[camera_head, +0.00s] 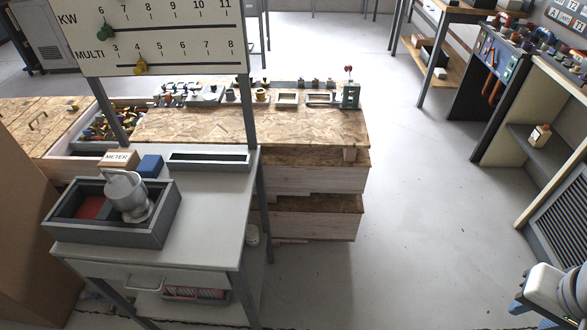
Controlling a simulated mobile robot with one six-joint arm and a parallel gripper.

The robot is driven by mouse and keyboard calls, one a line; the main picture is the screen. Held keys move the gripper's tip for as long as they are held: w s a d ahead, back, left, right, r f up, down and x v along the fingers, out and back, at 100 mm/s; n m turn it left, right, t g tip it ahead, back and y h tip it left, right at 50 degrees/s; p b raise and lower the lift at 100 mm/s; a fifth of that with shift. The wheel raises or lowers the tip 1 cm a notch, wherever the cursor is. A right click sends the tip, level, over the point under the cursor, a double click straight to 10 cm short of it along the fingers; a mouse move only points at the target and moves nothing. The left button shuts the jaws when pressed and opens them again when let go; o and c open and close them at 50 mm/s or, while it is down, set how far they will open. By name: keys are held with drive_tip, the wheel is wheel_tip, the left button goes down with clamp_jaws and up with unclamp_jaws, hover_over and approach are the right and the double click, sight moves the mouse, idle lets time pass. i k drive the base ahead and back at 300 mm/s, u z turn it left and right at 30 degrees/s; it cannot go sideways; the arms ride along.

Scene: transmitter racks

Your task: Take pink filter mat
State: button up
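A pinkish, ribbed thing (196,292) lies in a grey tray on the low shelf under the near table's drawer. It may be the pink filter mat; the drawer front and table frame partly hide it, and I cannot tell whether it is one piece or several. A flat dark red piece (92,207) lies in the left compartment of the grey divided box on that table. My gripper does not show; only a white and blue part, probably of my arm, is at the lower right corner.
The near table (210,225) bears the grey box (115,235), a metal jug (128,195), a METER box (118,160), a blue block (150,166) and a narrow tray (210,161). A wooden workbench (290,122) stands behind. The floor (400,210) to the right is clear.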

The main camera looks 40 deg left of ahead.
sight(182, 292)
drive_tip(key=z, duration=0.25)
drive_tip(key=k, duration=1.55)
drive_tip(key=u, duration=2.05)
drive_tip(key=i, duration=0.45)
drive_tip(key=u, duration=0.2)
drive_tip(key=k, duration=0.45)
drive_tip(key=z, duration=0.25)
drive_tip(key=i, duration=0.35)
drive_tip(key=u, duration=0.05)
